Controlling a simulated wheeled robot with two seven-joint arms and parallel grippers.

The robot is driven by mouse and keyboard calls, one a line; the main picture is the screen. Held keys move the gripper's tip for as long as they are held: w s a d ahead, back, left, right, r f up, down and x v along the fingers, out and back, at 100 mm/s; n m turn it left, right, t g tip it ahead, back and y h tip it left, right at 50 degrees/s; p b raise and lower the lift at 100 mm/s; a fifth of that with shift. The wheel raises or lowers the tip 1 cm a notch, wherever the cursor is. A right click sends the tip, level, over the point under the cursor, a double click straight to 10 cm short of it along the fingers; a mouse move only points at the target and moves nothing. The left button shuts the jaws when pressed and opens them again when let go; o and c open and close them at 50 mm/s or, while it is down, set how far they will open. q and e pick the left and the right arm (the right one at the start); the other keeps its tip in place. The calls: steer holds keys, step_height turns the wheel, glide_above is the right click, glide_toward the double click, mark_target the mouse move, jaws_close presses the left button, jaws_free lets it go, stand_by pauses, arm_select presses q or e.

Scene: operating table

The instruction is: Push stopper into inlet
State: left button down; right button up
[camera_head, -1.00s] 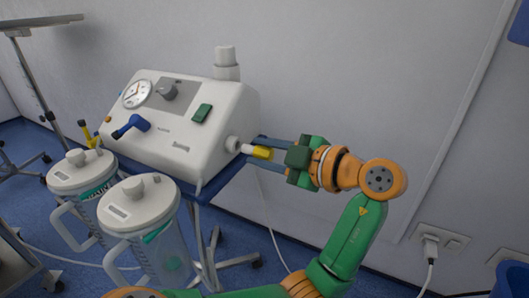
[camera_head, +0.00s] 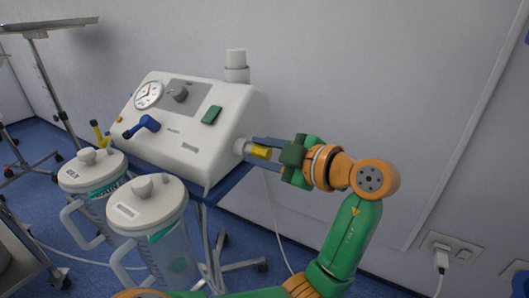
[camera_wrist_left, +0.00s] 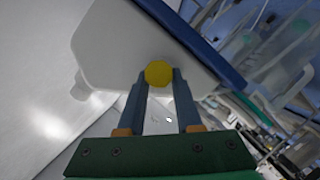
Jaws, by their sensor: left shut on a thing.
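The stopper (camera_head: 261,151) is yellow with a pale tip pointing left. It lies roughly level at the inlet (camera_head: 240,147), a round white port on the right side of the white suction machine (camera_head: 190,135). Its tip appears to meet the port; how deep it sits is hidden. My left gripper (camera_head: 266,150) is shut on the stopper, coming from the right. In the left wrist view the stopper's round yellow end (camera_wrist_left: 159,73) shows between the fingertips, in front of the machine's white casing (camera_wrist_left: 125,45), and hides the inlet. My right gripper is in neither view.
Two lidded jars (camera_head: 147,203) (camera_head: 92,170) stand in front of the machine at lower left. The machine rests on a blue-edged stand (camera_head: 232,184). A wall is close behind. A plugged-in socket (camera_head: 441,250) is at lower right. A metal table (camera_head: 45,22) stands at upper left.

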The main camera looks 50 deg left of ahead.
arm_select(q)
steer(key=shift+a, duration=0.15)
steer(key=c, duration=0.5)
jaws_free()
steer(key=shift+s+a, duration=0.1)
steer(key=p+v, duration=0.1)
steer(key=v, duration=0.6)
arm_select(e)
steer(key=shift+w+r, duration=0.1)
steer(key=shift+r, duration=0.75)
